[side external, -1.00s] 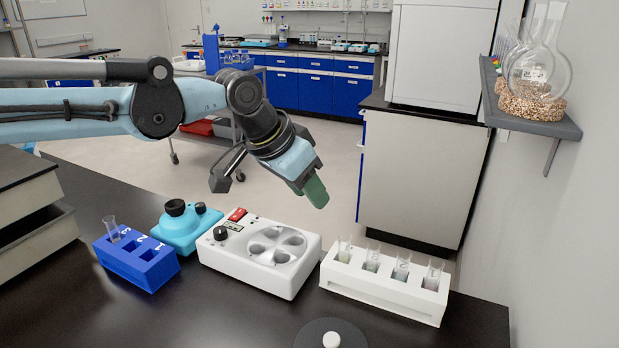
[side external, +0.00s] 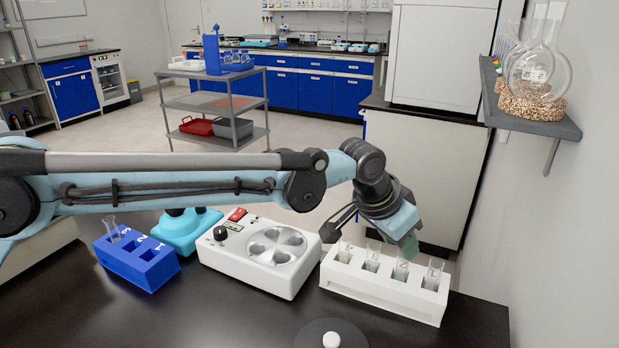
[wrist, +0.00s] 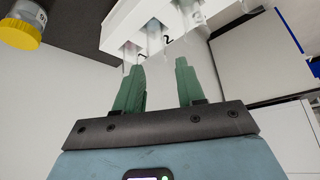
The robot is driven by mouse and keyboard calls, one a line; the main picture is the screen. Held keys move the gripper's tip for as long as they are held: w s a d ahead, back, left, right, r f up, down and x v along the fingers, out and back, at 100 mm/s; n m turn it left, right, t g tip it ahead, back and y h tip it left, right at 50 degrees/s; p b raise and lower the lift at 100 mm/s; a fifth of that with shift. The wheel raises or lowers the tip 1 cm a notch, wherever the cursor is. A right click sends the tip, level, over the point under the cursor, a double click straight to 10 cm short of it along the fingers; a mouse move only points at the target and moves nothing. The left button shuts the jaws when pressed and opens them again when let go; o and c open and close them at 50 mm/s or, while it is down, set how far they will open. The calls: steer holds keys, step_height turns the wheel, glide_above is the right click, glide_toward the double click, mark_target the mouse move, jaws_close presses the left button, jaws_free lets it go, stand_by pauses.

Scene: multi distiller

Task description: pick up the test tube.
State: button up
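My gripper (side external: 409,246) is above the white rack (side external: 385,301), close to the tops of its tubes. The wrist view shows its two green fingers (wrist: 158,68) spread apart with nothing between them. Several clear test tubes stand upright in the white rack, among them one at the left end (side external: 344,250) and one at the right end (side external: 433,274). In the wrist view the white rack (wrist: 125,20) is just beyond the fingertips, with a tube (wrist: 153,38) beside the numeral 2. Another tube (side external: 111,230) stands in the blue rack (side external: 135,266) at the left.
A white device with a round rotor (side external: 262,262) stands between the racks. A turquoise device (side external: 187,234) is behind the blue rack. A dark disc with a white knob (side external: 331,340) is at the front edge. A yellow-capped container (wrist: 20,30) shows in the wrist view.

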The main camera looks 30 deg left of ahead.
mark_target(403, 259)
steer(key=shift+s+f+x, duration=0.1)
steer(key=shift+s+x, duration=0.05)
steer(key=shift+x, duration=0.75)
steer(key=shift+s+f+x, duration=0.1)
steer(key=shift+s+x, duration=0.05)
steer(key=shift+x, duration=0.8)
steer(key=shift+s+f+x, duration=0.1)
steer(key=shift+s+x, duration=0.05)
steer(key=shift+x, duration=0.75)
steer(key=shift+a, duration=0.15)
steer(key=shift+r, duration=0.1)
jaws_close()
